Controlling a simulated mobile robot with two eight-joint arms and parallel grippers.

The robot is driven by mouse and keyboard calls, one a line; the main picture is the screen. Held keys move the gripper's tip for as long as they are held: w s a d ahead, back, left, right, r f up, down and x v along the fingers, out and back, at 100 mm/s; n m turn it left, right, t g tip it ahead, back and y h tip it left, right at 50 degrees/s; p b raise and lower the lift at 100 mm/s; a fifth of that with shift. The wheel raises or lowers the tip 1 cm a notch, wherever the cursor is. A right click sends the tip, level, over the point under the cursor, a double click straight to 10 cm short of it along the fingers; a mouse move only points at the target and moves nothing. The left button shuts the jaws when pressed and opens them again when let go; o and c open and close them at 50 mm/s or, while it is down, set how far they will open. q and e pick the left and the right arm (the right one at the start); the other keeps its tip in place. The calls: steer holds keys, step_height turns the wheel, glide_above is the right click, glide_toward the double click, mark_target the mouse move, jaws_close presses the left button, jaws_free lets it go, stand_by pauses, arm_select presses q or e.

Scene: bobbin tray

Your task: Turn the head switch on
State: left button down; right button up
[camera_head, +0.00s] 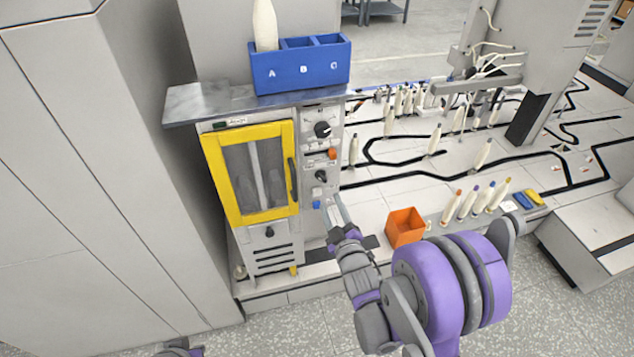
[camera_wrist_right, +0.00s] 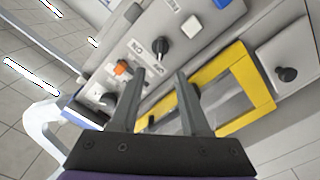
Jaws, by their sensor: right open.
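The grey machine's control panel (camera_head: 309,150) stands right of its yellow-framed door. A black rotary switch (camera_head: 321,176) sits low on the panel. In the right wrist view this switch (camera_wrist_right: 163,47) has ON and OFF lettering beside it; its exact setting is hard to read. An orange switch (camera_head: 332,154) and a larger black knob (camera_head: 322,129) are above it. My right gripper (camera_head: 336,203) is open and empty in front of the lower panel. In the wrist view its fingertips (camera_wrist_right: 160,73) are apart, near the rotary switch and not around it.
A blue button (camera_head: 316,204) is low on the panel. The yellow door (camera_head: 207,160) is closed. A blue A-B-C holder (camera_head: 300,85) with a bobbin stands on the metal top. An orange bin (camera_head: 404,227) and several bobbins stand to the right.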

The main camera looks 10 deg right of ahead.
mark_target(321, 179)
steer(key=w+p, duration=0.1)
steer(key=w, duration=0.8)
steer(key=shift+w+a, duration=0.15)
steer(key=shift+w, duration=0.25)
jaws_close()
